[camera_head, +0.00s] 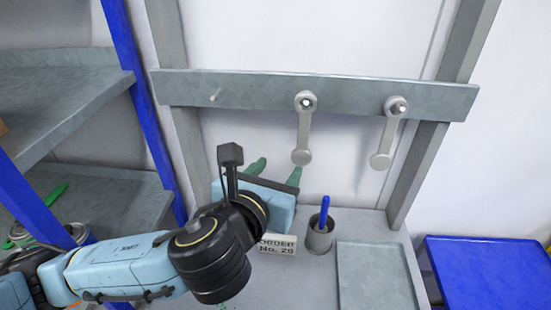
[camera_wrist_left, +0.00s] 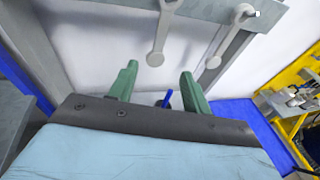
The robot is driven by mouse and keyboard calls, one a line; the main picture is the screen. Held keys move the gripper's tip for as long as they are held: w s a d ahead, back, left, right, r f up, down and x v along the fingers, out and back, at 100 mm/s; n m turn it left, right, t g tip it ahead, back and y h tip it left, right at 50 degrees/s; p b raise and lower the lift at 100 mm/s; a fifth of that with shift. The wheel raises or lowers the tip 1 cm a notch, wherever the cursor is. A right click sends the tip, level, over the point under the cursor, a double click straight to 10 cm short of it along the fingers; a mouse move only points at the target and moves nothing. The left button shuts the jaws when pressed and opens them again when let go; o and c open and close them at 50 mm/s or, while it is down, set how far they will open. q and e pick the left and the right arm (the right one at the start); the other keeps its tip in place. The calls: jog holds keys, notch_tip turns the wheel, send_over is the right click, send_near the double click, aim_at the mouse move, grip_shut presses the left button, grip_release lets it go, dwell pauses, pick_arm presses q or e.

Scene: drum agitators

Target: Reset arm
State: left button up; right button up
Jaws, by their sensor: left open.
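My left arm reaches in from the left in the head view. My left gripper (camera_head: 275,171) has green fingers, spread apart and empty, above the bench in front of the wall. In the left wrist view the left gripper (camera_wrist_left: 158,85) also shows open with nothing between its fingers. Two grey agitators (camera_head: 303,130) (camera_head: 387,135) hang from pegs on the grey rail (camera_head: 250,90), up and to the right of the gripper. Both also show in the left wrist view (camera_wrist_left: 163,32) (camera_wrist_left: 230,38). A third peg (camera_head: 216,95) at the left is bare. My right gripper is not in view.
A grey cup (camera_head: 320,238) with a blue-handled tool (camera_head: 324,210) stands on the bench beside an order sign (camera_head: 277,245). A grey tray (camera_head: 375,278) lies to the right. A blue surface (camera_head: 485,275) is further right. Grey shelves (camera_head: 60,100) with blue posts stand left.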

pick_arm(q)
jog(key=s+a+f+m+g+y, duration=0.2)
jog(key=s+a+f+m+g, duration=0.2)
jog(key=s+a+f+m, duration=0.55)
jog(key=s+a+f+m+g+y, duration=0.1)
jog(key=s+a+f+m+g, duration=0.25)
jog(key=f+m, duration=0.65)
jog(key=s+a+f+m+g+y, duration=0.2)
jog(key=s+a+f+m+g, duration=0.35)
jog(key=m, duration=0.95)
jog(key=s+a+f+b, duration=0.1)
jog(key=s+f+b, duration=0.25)
jog(key=f, duration=1.45)
jog(key=s+a+f+b, duration=0.2)
jog(key=f+b, duration=0.3)
jog(key=f, duration=1.3)
jog(key=s+a+f+b, duration=0.2)
jog(key=s+f+b, duration=0.4)
jog(key=s+f, duration=0.9)
notch_tip(320, 180, down, 4)
jog(key=shift+a+f+g+b, duration=0.15)
jog(key=shift+a+g+b, duration=0.05)
jog(key=shift+g+b, duration=0.1)
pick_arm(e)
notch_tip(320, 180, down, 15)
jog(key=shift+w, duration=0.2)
